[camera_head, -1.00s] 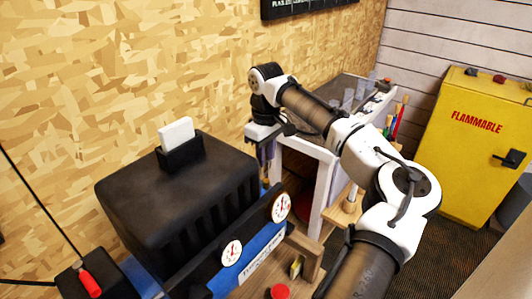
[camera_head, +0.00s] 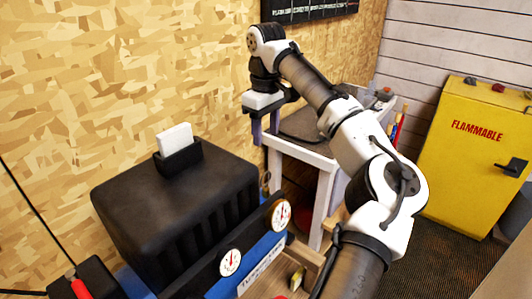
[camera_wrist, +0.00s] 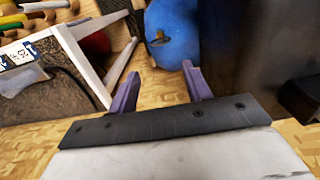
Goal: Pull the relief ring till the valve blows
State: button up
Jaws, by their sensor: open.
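The compressor has a black ribbed housing (camera_head: 175,205) in the head view, with a blue front and two round gauges (camera_head: 281,215). Its rounded blue tank end (camera_wrist: 178,25) shows at the top of the wrist view. A small brass-coloured fitting (camera_wrist: 159,41) sits on it; it may be the relief valve with its ring, but is too small to tell. My gripper (camera_head: 264,130) is beyond the compressor's right end, near the chipboard wall. In the wrist view its purple fingers (camera_wrist: 162,72) are apart and empty, with the fitting beyond the gap between them.
A white-framed bench (camera_head: 300,148) stands right behind my gripper. A yellow flammables cabinet (camera_head: 470,150) stands at the right. The chipboard wall (camera_head: 130,80) is close behind the compressor. Dark floor (camera_head: 425,240) is open between cabinet and compressor.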

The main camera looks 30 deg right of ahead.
notch_tip(320, 180, up, 4)
jog(key=shift+r, duration=0.2)
dwell(0.6)
